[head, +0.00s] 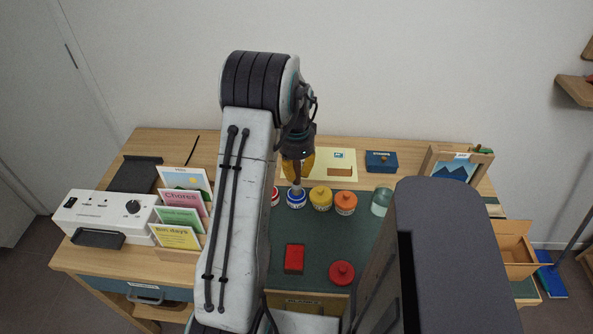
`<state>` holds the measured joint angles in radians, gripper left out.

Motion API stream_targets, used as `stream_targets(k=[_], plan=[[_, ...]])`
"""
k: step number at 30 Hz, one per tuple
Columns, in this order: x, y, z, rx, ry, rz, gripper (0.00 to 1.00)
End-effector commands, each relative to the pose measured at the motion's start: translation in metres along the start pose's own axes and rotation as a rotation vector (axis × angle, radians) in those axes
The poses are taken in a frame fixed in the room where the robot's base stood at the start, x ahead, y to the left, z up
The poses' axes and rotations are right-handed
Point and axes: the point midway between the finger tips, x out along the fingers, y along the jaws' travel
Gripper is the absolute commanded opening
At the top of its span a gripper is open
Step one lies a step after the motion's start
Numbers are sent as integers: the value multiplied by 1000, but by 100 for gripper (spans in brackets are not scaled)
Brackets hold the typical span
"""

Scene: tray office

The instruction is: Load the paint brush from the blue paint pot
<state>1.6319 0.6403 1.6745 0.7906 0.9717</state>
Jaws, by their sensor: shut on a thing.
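The blue paint pot (297,200) is white with a blue band and stands on the green mat. My gripper (297,176) is directly above it, pointing down, and is shut on the paint brush (296,187). Only the brush's lower part shows below the fingers, upright. Its tip is at the mouth of the blue pot. I cannot tell how deep the tip sits in the paint.
A red pot (275,197), partly behind my arm, a yellow pot (321,200) and an orange pot (346,205) flank the blue one. A glass jar (380,203) stands right. A red block (294,258) and round red object (341,272) lie in front.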

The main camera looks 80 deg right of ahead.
Motion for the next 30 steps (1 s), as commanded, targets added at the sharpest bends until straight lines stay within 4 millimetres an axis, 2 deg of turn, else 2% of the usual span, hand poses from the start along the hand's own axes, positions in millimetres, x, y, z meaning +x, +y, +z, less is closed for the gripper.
stream_targets(k=[30], plan=[[8,0,0,0,0,0,0]])
